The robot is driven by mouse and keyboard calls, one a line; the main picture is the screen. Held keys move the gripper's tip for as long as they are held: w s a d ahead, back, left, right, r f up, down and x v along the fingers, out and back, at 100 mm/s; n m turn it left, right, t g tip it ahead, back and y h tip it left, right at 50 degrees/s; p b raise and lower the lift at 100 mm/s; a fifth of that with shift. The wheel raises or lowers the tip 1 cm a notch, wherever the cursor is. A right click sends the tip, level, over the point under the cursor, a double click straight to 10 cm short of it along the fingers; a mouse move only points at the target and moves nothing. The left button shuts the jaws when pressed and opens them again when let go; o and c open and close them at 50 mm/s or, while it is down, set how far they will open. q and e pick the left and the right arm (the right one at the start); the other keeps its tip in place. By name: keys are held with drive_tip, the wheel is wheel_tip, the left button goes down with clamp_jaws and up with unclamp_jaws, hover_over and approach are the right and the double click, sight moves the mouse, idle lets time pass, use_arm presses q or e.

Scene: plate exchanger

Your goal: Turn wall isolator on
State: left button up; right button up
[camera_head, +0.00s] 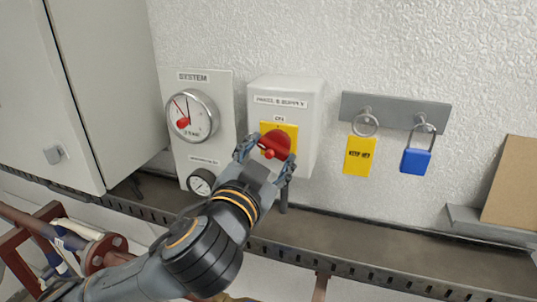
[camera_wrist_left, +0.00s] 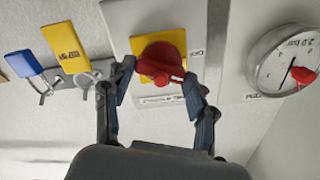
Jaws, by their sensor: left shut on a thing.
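The wall isolator is a white box (camera_head: 311,100) on the wall with a yellow plate (camera_head: 292,129) and a red rotary knob (camera_head: 278,143). My left gripper (camera_head: 266,160) is at the knob, with one finger on each side of it. In the left wrist view the red knob (camera_wrist_left: 161,62) sits between the fingertips of my left gripper (camera_wrist_left: 158,75), in front of the yellow plate (camera_wrist_left: 158,39). The knob's pointer end leans toward the lower right there. The gripper hides part of the box's lower front. My right gripper does not show.
Left of the box is a panel with a large gauge (camera_head: 193,116) and a small gauge (camera_head: 201,181). A grey rail (camera_head: 394,110) to the right holds a yellow tag (camera_head: 359,156) and a blue padlock (camera_head: 415,161). A grey cabinet (camera_head: 105,80) stands at the left.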

use_arm(q)
drive_tip(key=m+p, duration=0.1)
drive_tip(key=m, duration=0.2)
drive_tip(key=shift+m, duration=0.4)
drive_tip(key=m+p, duration=0.1)
drive_tip(key=m, duration=0.3)
drive_tip(key=shift+r+m+p, duration=0.1)
drive_tip(key=shift+m+p, duration=0.2)
drive_tip(key=shift+p, duration=0.05)
drive_tip(key=shift+m+p, duration=0.5)
drive_tip(key=shift+m, duration=1.7)
drive_tip(key=o, duration=1.1)
drive_tip(key=shift+w, duration=0.1)
drive_tip(key=shift+o, duration=0.3)
drive_tip(key=shift+w+d+f, duration=0.1)
drive_tip(key=shift+w+f, duration=0.05)
drive_tip(key=shift+f, duration=0.05)
